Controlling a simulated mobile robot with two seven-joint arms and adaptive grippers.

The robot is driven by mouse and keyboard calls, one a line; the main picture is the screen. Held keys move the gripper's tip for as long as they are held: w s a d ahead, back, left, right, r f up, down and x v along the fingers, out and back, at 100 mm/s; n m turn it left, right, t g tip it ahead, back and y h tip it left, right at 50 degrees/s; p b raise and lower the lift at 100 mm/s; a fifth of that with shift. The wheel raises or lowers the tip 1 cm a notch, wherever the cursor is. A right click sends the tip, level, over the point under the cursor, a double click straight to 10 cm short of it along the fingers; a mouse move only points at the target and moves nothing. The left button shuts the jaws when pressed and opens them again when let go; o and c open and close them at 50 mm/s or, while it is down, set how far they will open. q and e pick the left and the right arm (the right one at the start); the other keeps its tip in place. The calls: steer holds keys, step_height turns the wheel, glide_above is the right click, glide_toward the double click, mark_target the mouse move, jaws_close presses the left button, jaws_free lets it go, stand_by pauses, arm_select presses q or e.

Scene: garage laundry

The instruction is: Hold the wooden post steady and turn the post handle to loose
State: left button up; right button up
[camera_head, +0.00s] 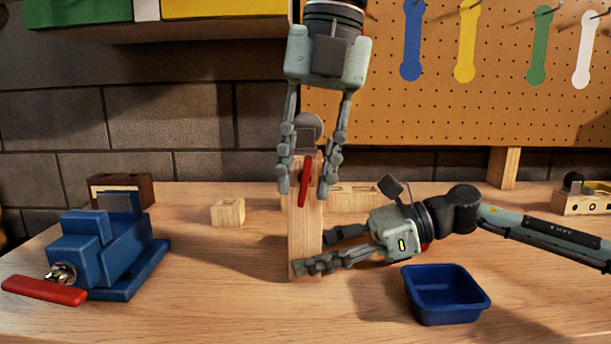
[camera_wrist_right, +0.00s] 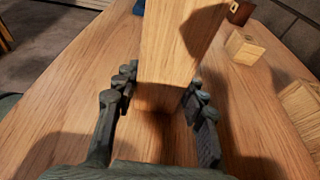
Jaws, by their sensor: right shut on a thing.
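The wooden post (camera_head: 305,235) stands upright on the workbench; its lower part also shows in the right wrist view (camera_wrist_right: 175,50). The red post handle (camera_head: 303,184) is on the front face near the top and points down, slightly tilted. My left gripper (camera_head: 304,192) reaches down from above, its fingers apart on either side of the handle and the post's upper part, with visible room around the handle. My right gripper (camera_head: 316,250) comes in low from the right and is shut on the post near its base, one finger on each side. It also shows in the right wrist view (camera_wrist_right: 158,108).
A blue vise-like block (camera_head: 105,250) with a red lever (camera_head: 43,290) stands at left. A blue bin (camera_head: 447,310) sits at front right, near my right arm. A pegboard (camera_head: 400,110) hangs behind.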

arm_select(q)
steer(key=shift+a+f, duration=0.1)
steer(key=shift+f, duration=0.35)
steer(key=shift+c, duration=0.3)
jaws_close()
